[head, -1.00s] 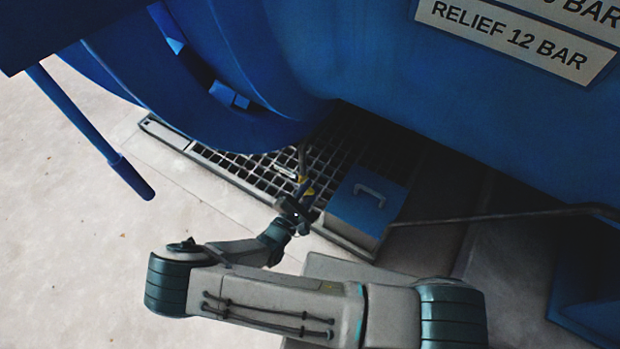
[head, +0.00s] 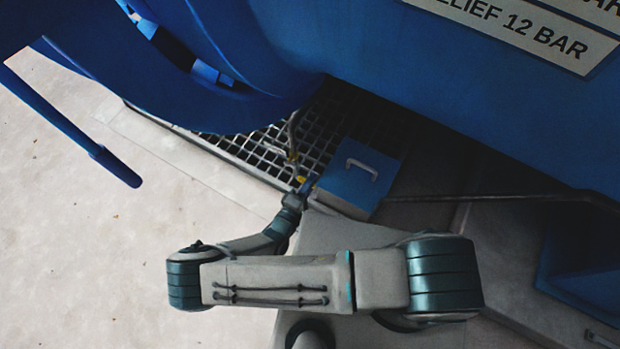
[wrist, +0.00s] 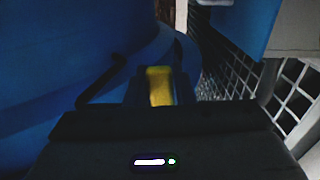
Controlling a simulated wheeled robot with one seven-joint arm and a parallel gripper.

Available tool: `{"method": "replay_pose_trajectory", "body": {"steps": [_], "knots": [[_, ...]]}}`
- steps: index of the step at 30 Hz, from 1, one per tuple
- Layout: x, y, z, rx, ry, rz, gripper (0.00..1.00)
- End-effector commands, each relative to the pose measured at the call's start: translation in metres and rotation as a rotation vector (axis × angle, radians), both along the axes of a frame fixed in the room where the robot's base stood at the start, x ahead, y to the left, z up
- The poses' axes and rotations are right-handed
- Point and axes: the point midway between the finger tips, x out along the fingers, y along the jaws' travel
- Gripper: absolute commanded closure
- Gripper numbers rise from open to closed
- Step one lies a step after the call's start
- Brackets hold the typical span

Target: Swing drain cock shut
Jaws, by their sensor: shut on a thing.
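The drain cock's brass-coloured body (head: 293,156) sits at the lower end of a thin pipe under the blue vessel, above the floor grating. Its yellow lever (head: 301,179) points down and slightly right from the body in the head view. My gripper (head: 304,186) is at the lever's free end, beside the blue box. In the wrist view the yellow lever (wrist: 160,86) sits between the dark fingers of my gripper (wrist: 161,92), which is shut on it. The fingers hide part of the lever, and the cock's body is not clear there.
A blue-topped box (head: 355,172) with a grey handle stands close right of my gripper. The grating (head: 235,150) lies below. The blue vessel (head: 430,90) overhangs from above. A blue bar (head: 70,125) juts out at left. Pale floor (head: 80,230) is open at lower left.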

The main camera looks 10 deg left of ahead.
Motion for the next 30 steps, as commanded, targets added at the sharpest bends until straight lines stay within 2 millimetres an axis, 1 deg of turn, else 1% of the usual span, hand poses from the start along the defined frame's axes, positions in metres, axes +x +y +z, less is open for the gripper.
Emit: {"method": "replay_pose_trajectory", "body": {"steps": [9, 21, 22, 23, 24, 30], "knots": [[-0.0007, -0.0009, -0.0071, 0.062, -0.017, 0.000, 1.00], [-0.0003, -0.0011, -0.0086, 0.069, -0.016, -0.003, 1.00], [-0.0003, -0.0011, -0.0086, 0.069, -0.016, -0.003, 0.70], [-0.0002, -0.0010, -0.0085, 0.068, -0.016, -0.003, 0.62], [-0.0001, -0.0011, -0.0083, 0.068, -0.016, -0.003, 0.56], [0.0005, -0.0013, -0.0075, 0.067, -0.018, -0.003, 0.56]]}}
